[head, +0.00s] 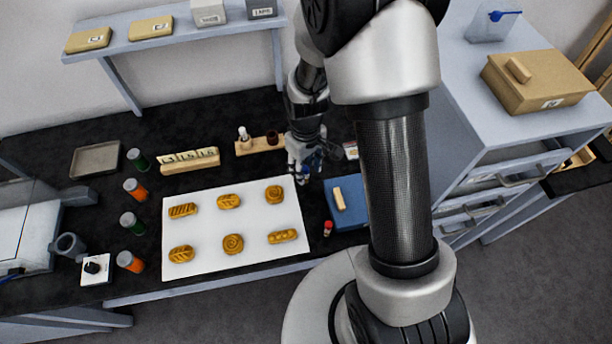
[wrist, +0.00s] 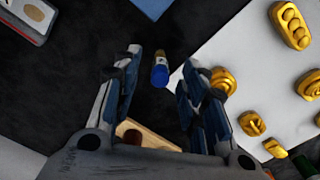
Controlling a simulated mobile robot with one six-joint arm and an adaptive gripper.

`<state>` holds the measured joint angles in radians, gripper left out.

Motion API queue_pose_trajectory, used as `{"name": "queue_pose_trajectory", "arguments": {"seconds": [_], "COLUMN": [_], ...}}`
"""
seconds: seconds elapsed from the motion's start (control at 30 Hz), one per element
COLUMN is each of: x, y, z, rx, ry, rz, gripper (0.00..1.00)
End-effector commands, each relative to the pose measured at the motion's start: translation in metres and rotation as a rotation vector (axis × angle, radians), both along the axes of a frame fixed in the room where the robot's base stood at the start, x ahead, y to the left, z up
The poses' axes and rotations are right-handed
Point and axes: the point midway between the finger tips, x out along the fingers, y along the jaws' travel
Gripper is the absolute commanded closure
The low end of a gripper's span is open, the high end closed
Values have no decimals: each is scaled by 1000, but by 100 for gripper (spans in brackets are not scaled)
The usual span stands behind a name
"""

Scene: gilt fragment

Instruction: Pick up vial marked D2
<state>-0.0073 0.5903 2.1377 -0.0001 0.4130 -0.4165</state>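A small blue-capped vial (wrist: 160,72) shows on the dark bench in the wrist view, in line with the gap between my fingertips. Its marking is too small to read, so I cannot tell whether it is D2. My gripper (wrist: 160,66) is open, with one finger to each side of the vial and no visible contact. In the head view my gripper (head: 304,168) hangs over the bench, right of the wooden rack, and the blue-capped vial is not clear there. A red-capped vial (head: 327,229) stands near the front. A white-topped vial (head: 243,133) stands in the wooden rack (head: 259,145).
A white mat (head: 210,220) carries several gilt pieces. A blue tray (head: 346,212) lies right of it. Jars with green (head: 138,159) and orange (head: 134,187) parts stand at left. A tile holder (head: 189,161) sits behind the mat.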

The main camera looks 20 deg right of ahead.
Motion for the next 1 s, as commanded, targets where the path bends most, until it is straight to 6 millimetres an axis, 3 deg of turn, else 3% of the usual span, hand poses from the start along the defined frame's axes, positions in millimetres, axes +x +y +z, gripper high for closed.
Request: {"name": "queue_pose_trajectory", "arguments": {"seconds": [0.1, 0.3, 0.87, 1.0], "x": [-1, 0, -1, -1], "y": [0, -1, -1, -1], "z": [-14, -13, -13, -13], "rx": [1, 0, 0, 0], "ry": [1, 0, 0, 0], "rz": [-1, -1, -2, -2], "gripper": [61, 61, 98, 100]}}
